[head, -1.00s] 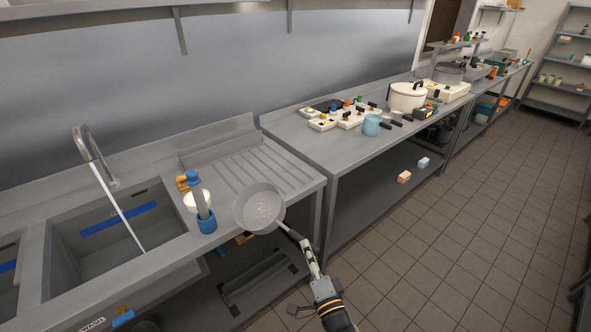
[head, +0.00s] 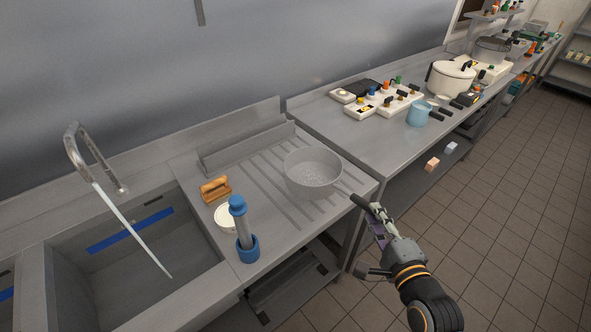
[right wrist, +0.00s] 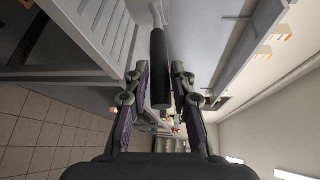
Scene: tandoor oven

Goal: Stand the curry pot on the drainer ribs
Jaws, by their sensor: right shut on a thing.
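The curry pot (head: 313,172) is a round grey metal pan with a dark handle (head: 362,202). My right gripper (head: 379,222) is shut on the handle, off the front edge of the counter. In the right wrist view the dark handle (right wrist: 159,65) lies between the two fingers. The pot is upright over the right part of the ribbed drainer (head: 232,165). I cannot tell whether its base touches the ribs; the pot hides the ribs under it. My left gripper is out of view.
The sink (head: 130,260) is further left. A raised ledge (head: 245,148) runs behind the drainer. Bare ribs lie left of the pot.

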